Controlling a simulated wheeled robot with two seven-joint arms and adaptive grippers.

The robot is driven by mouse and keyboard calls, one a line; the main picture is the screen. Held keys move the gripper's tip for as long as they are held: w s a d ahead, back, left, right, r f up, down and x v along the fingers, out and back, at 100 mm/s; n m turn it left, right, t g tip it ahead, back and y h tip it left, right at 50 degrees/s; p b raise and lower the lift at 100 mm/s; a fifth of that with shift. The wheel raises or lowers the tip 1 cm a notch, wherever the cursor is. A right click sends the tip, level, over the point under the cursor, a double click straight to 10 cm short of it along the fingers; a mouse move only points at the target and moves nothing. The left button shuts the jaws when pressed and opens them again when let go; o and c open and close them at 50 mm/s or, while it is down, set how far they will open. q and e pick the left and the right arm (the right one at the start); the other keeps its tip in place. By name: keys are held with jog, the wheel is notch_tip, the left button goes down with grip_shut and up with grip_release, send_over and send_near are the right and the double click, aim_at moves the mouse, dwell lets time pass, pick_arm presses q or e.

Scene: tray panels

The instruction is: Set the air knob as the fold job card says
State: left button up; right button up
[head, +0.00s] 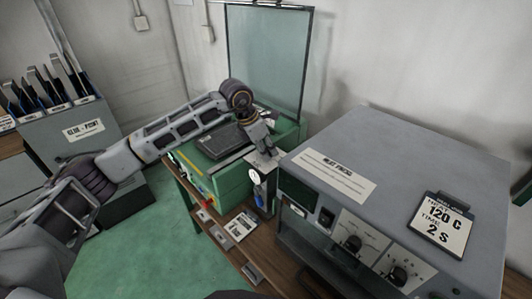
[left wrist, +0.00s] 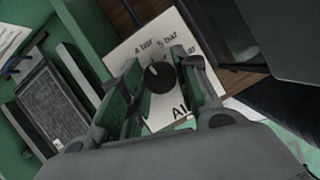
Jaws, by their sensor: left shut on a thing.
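The air knob (left wrist: 160,79) is a round black knob with a small light mark. It sits on a white plate (left wrist: 122,52) printed with bar values; "5 bar" reads near the top and large letters, partly covered, stand below. My left gripper (left wrist: 162,88) has its two fingers on either side of the knob, shut on it. I cannot tell exactly which value the mark points to. In the head view my left gripper (head: 263,160) reaches down beside the green machine (head: 222,182), and it hides the knob. My right gripper is not in view. I cannot make out the fold job card.
A grey heat press (head: 400,165) stands close on the right, with a card (head: 440,225) reading 120 C and 2 S and two black knobs. A white printed sheet (head: 240,226) lies low on the bench. A grey glue-point cabinet (head: 70,120) stands at left.

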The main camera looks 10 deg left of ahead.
pick_arm(q)
jog(key=shift+m, duration=0.4)
jog(key=shift+w+m+b, duration=0.1)
jog(key=shift+m+b, duration=0.2)
jog(key=shift+b, duration=0.05)
jog(key=o, duration=1)
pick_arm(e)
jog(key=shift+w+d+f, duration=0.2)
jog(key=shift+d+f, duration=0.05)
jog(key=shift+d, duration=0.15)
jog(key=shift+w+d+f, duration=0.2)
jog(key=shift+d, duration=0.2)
pick_arm(q)
jog(key=shift+a+r, duration=0.1)
jog(key=v, duration=1.2)
jog(key=shift+w, duration=0.2)
jog(key=shift+a, duration=0.1)
jog(key=shift+g, duration=0.3)
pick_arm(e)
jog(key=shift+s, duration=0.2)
